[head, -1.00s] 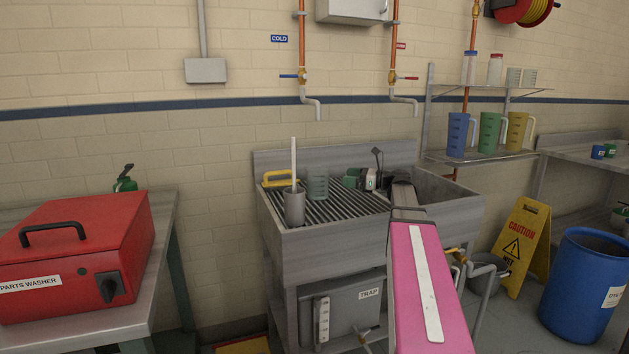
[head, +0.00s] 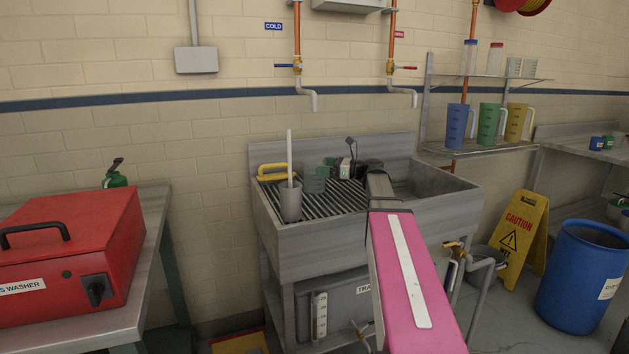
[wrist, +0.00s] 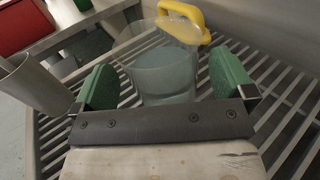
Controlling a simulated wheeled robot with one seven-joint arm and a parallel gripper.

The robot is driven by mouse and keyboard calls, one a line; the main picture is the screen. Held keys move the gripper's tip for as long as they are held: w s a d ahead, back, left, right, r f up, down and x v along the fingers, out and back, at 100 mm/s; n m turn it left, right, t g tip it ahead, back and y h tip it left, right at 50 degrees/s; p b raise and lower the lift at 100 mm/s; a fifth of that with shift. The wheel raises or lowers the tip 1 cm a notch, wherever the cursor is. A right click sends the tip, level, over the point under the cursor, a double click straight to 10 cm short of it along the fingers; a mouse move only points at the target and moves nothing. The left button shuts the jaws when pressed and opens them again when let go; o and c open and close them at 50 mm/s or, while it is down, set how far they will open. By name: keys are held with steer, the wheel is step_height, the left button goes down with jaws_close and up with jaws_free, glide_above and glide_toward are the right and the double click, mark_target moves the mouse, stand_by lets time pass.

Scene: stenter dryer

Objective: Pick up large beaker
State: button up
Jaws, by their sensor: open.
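The large beaker (head: 314,181), clear and slightly grey-green, stands on the slatted drainboard (head: 340,200) of the steel sink unit. In the wrist view the beaker (wrist: 163,80) is upright and lined up with the gap between the two green finger pads. My gripper (wrist: 163,76) is open, with one pad on each side of the beaker's outline and nothing clasped. I cannot tell how far the beaker reaches in between the pads. In the head view my forearm and wrist hide part of the drainboard and basin.
A grey cylindrical container (head: 291,203) with a white rod stands left of the beaker, close to my left finger in the wrist view. A yellow-handled item (head: 272,172) lies behind. The red parts washer (head: 70,260) is on the left table. The sink basin (head: 425,185) is right.

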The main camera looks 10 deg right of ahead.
steer(key=x, duration=0.3)
steer(key=shift+a+f, duration=0.15)
steer(key=shift+a, duration=0.1)
steer(key=c, duration=1.1)
